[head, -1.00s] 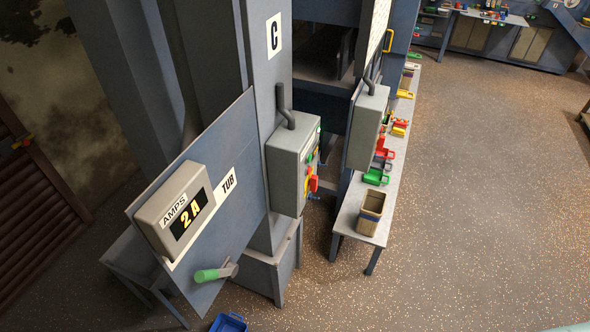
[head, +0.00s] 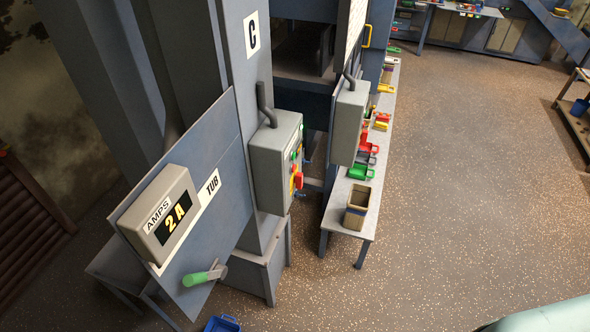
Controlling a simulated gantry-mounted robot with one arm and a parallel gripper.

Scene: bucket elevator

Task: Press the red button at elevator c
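Elevator C is the blue-grey column on the left, marked by a white plate with the letter C (head: 251,35). A grey control box (head: 272,163) is fixed to the column below that plate. Its button face is turned to the right and seen at a steep angle. A green button, a yellow part and a red part (head: 298,181) show on that face. I cannot tell whether the red part is the button or a switch handle. My gripper is not in view.
A second grey box (head: 348,122) faces away. A narrow bench (head: 341,220) holds coloured bins. A blue crate (head: 222,324) is at the bottom. Floor (head: 460,190) is open at right.

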